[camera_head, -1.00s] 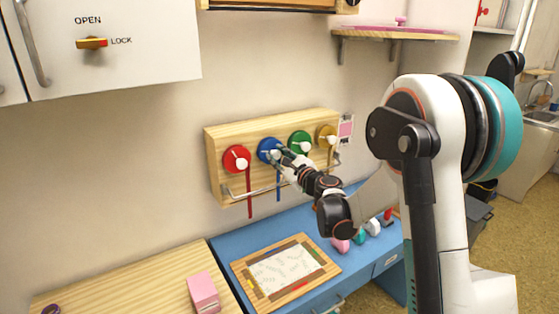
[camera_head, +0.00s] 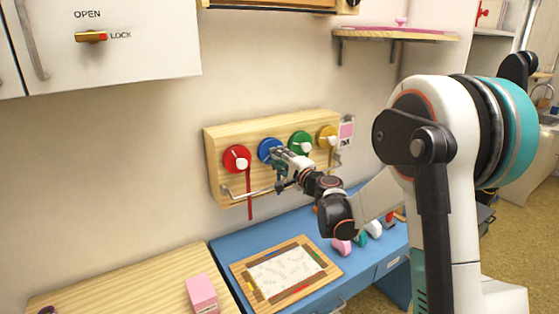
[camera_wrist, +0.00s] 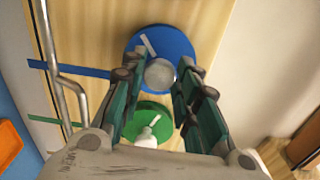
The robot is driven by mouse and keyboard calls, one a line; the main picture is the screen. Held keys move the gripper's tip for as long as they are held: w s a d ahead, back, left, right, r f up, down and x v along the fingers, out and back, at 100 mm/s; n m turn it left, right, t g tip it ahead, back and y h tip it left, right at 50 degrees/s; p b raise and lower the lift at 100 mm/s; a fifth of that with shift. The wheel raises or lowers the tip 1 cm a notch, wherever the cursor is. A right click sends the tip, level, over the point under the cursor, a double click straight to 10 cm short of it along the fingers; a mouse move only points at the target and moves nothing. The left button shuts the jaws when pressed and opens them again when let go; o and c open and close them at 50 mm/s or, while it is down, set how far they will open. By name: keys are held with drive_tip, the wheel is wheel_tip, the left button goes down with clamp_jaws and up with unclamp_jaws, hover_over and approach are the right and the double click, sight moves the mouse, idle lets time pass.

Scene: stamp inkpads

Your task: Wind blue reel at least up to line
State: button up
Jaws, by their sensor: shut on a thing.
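The blue reel (camera_head: 265,147) is on a wooden board, second from the left. In the wrist view the blue reel (camera_wrist: 190,42) carries a short white mark and a round grey knob (camera_wrist: 160,76). My gripper (camera_wrist: 160,72) has one finger on each side of this knob and is shut on it. In the head view my gripper (camera_head: 281,160) covers the lower right of the reel. A blue ribbon (camera_wrist: 95,71) runs from the reel toward the metal bar in the wrist view. Its lower end is hidden in the head view. I cannot make out the line.
The wooden board (camera_head: 222,141) also bears a red reel (camera_head: 236,158), a green reel (camera_head: 300,141) and a yellow reel (camera_head: 327,134). A metal bar (camera_wrist: 72,88) runs along its front. Below is a blue desk (camera_head: 228,252) with a framed sheet (camera_head: 285,272).

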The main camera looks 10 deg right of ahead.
drive_tip(key=n+b, duration=0.1)
drive_tip(key=n, duration=0.8)
drive_tip(key=shift+f, duration=0.2)
drive_tip(key=shift+n, duration=0.4)
drive_tip(key=o, duration=1.1)
drive_tip(key=shift+c, duration=0.2)
drive_tip(key=shift+s, duration=0.1)
drive_tip(key=v, duration=1.1)
drive_tip(key=shift+s+d, duration=0.2)
drive_tip(key=shift+s, duration=0.15)
